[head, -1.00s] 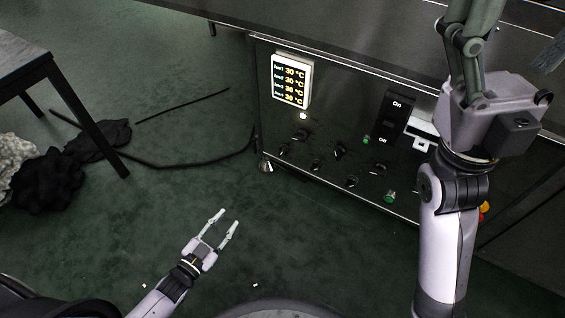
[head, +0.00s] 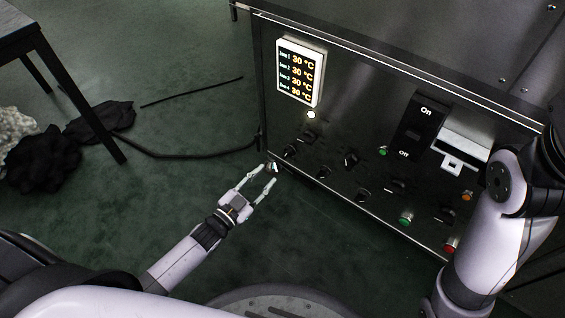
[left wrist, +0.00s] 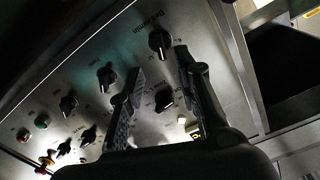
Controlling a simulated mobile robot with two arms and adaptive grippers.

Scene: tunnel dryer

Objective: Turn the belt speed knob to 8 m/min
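The belt speed knob (left wrist: 160,40) is a dark round knob beside a label that seems to read "Belt m/min"; its setting is too small to read. In the head view it appears to be the lower-left knob (head: 290,152) on the dryer's front panel. My left gripper (head: 267,174) is open and empty, left of the panel's lower-left corner and apart from the knob. In the left wrist view its two fingers (left wrist: 160,61) point toward the panel, with the belt knob beyond their tips. My right gripper is out of view; only my right arm shows.
Other dark knobs (head: 352,158) line the panel, with a green button (head: 405,218) and a red button (head: 450,246) further right. The display (head: 300,74) reads 30 °C on several lines. Black hose and cloth (head: 100,118) lie on the floor at left. Floor before the panel is clear.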

